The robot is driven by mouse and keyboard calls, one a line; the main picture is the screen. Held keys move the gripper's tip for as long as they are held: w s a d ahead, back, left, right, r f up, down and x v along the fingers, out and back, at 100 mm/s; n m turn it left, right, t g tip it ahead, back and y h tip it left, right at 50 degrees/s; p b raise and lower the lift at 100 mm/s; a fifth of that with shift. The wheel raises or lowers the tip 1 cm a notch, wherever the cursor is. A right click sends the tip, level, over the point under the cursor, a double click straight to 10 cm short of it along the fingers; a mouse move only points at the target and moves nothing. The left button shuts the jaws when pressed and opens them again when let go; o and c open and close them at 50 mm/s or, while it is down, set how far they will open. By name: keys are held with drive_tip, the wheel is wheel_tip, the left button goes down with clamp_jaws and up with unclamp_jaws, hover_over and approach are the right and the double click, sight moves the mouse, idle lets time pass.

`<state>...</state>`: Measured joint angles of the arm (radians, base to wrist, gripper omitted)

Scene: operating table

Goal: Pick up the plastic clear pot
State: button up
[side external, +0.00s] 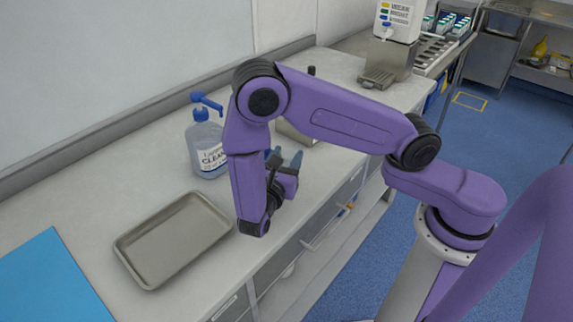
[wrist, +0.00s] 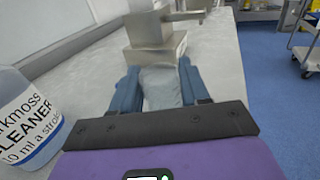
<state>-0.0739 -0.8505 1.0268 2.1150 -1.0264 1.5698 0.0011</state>
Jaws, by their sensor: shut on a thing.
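The clear plastic pot (wrist: 161,88) shows in the wrist view as a pale, see-through shape between the two blue fingers of my gripper (wrist: 160,72). The fingers are shut on its left and right sides. In the side view my gripper (side external: 285,159) is over the front part of the counter, pointing toward the back right. The pot cannot be made out clearly there. I cannot tell whether its base touches the counter.
A cleaner bottle with blue pump (side external: 207,145) stands left of my gripper; its label also shows in the wrist view (wrist: 25,120). A metal box (wrist: 155,50) stands just beyond the pot. An empty metal tray (side external: 148,283) and blue sheet (side external: 50,280) lie left.

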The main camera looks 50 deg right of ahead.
drive_tip(key=s+d+r, duration=0.2)
drive_tip(key=s+r, duration=0.8)
drive_tip(key=s, duration=0.3)
drive_tip(key=shift+s+r, duration=0.15)
drive_tip(key=shift+s, duration=0.25)
